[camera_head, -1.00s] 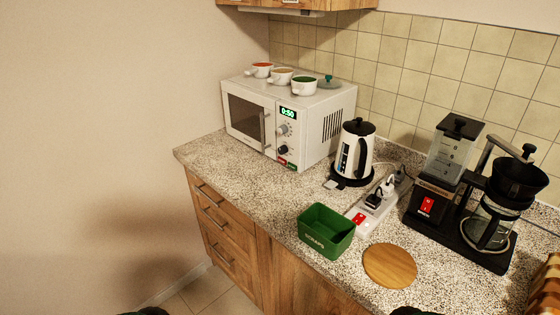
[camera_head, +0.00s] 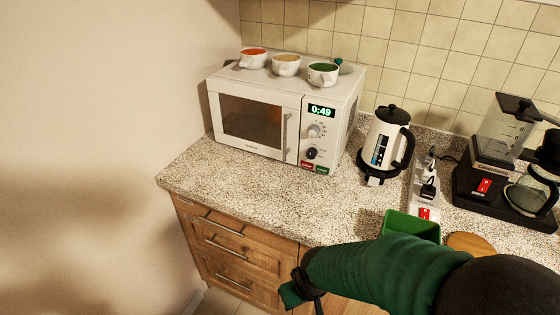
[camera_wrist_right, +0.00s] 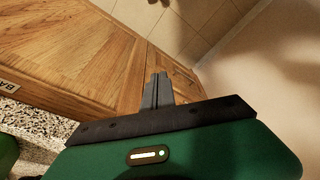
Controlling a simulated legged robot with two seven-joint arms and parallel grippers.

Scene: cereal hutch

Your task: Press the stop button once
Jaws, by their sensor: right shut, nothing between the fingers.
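The white microwave (camera_head: 255,117) stands at the back left of the counter with its door shut. Its display (camera_head: 321,110) reads 0:49. At the bottom of its panel are a red button (camera_head: 307,164) and a green button (camera_head: 322,170) side by side; their lettering is too small to read. My right arm reaches in from the lower right, with its gripper (camera_head: 312,296) low in front of the wooden drawers, below and apart from the buttons. In the right wrist view the gripper's fingers (camera_wrist_right: 157,90) are shut and empty. My left gripper is not in view.
Several cups, one of them red-filled (camera_head: 253,59), stand on the microwave. A kettle (camera_head: 385,140), a power strip (camera_head: 424,190) and a coffee maker (camera_head: 490,175) stand to the right. A green bin (camera_head: 410,226) is partly hidden by my arm. The counter before the microwave is clear.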

